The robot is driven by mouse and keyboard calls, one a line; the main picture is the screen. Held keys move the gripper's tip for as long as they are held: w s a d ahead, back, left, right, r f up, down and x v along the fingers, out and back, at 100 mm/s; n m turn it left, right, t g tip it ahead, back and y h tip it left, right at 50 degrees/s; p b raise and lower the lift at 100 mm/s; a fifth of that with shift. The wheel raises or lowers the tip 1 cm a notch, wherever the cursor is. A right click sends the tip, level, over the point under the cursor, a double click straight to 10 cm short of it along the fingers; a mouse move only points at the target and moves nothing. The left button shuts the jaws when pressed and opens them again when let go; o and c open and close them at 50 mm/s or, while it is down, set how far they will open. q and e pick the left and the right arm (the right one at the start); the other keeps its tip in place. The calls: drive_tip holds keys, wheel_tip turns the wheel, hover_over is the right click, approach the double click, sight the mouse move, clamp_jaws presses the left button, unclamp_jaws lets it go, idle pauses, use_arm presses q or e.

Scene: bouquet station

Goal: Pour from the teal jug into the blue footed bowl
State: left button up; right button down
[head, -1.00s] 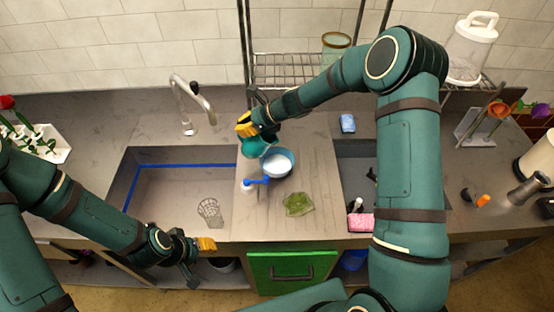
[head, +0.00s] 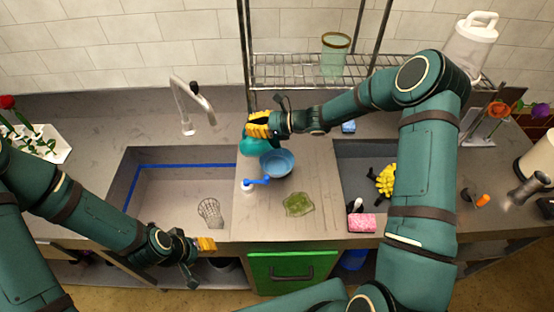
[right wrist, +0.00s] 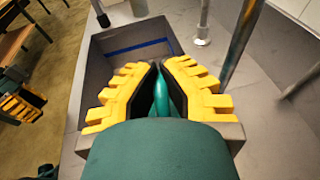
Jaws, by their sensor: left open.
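The teal jug (head: 252,147) is at the upper left of the blue footed bowl (head: 277,164), partly hidden by my right gripper (head: 258,127). In the right wrist view the yellow fingers close on a narrow teal part of the jug (right wrist: 167,88). I cannot tell whether the jug touches the counter or how far it tilts. The bowl stands upright on the counter, its inside blue with no white showing. My left gripper (head: 203,247) is open and empty at the counter's front edge, below the left basin.
A blue-handled white item (head: 250,185) stands close to the bowl's lower left. A green patch (head: 298,204) lies in front. A wire rack (head: 300,72) with a green glass jar (head: 334,53) stands behind.

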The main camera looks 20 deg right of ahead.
drive_tip(key=shift+d+y+b, duration=0.3)
drive_tip(key=shift+y+b, duration=0.1)
idle(1.0)
drive_tip(key=shift+w+a+f+t+y+b, duration=0.1)
drive_tip(key=shift+w+f+t+y+b, duration=0.1)
drive_tip(key=shift+t+y+b, duration=0.25)
drive_tip(key=shift+w+a+r, duration=0.1)
drive_tip(key=shift+w+a, duration=0.1)
drive_tip(key=shift+a, duration=0.2)
drive_tip(key=shift+a+b, duration=0.2)
drive_tip(key=shift+b, duration=0.1)
idle(0.4)
